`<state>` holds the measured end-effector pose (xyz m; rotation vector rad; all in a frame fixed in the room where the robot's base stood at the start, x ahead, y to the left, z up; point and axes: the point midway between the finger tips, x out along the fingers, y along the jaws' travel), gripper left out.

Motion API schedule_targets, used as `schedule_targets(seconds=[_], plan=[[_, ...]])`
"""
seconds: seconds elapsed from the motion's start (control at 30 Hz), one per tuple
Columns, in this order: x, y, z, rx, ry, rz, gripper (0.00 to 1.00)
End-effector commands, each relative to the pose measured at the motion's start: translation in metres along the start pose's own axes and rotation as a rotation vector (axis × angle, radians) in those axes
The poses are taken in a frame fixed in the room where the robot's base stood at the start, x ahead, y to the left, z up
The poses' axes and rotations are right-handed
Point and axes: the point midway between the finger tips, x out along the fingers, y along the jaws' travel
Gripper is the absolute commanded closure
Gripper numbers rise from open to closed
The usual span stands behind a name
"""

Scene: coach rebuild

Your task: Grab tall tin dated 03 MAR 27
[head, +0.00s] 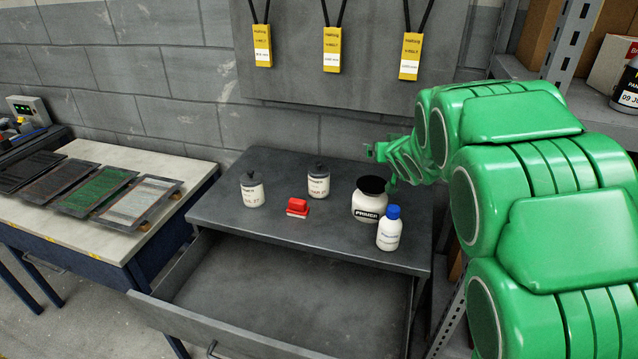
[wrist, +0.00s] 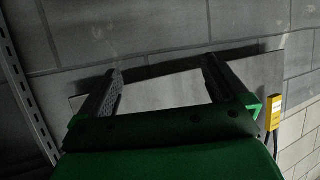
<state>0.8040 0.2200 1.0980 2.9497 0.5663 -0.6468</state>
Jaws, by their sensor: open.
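Two white tins with dark knobbed lids stand upright on the grey cabinet top (head: 285,240): a left tin (head: 252,192) and a right tin (head: 318,183). My gripper (wrist: 162,66) is open and empty, facing the wall in the wrist view. In the head view my arm's end is behind the cabinet top's right side, apart from the tins.
A red block (head: 297,207), a wide white jar (head: 367,203) and a blue-capped bottle (head: 389,232) share the cabinet top. The drawer (head: 290,295) below is open and looks empty. Yellow tags (head: 332,50) hang above. Panels (head: 105,192) lie on the left bench.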

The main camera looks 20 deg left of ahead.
Motion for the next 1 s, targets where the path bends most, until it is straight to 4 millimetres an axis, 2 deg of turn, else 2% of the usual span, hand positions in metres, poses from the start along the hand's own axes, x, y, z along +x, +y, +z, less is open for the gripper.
schedule_targets(seconds=[0.03, 0.2, 0.3, 0.4, 0.63, 1.0], plan=[[0.013, -0.016, 0.01, -0.041, 0.007, -0.055, 0.0], [0.038, -0.08, 0.04, -0.155, 0.036, -0.272, 0.0], [0.043, -0.109, 0.057, -0.192, 0.037, -0.374, 0.0], [0.044, -0.127, 0.069, -0.21, 0.035, -0.437, 0.0], [0.047, -0.141, 0.077, -0.221, 0.033, -0.484, 0.0], [0.068, -0.151, 0.076, -0.222, 0.034, -0.481, 0.0]])
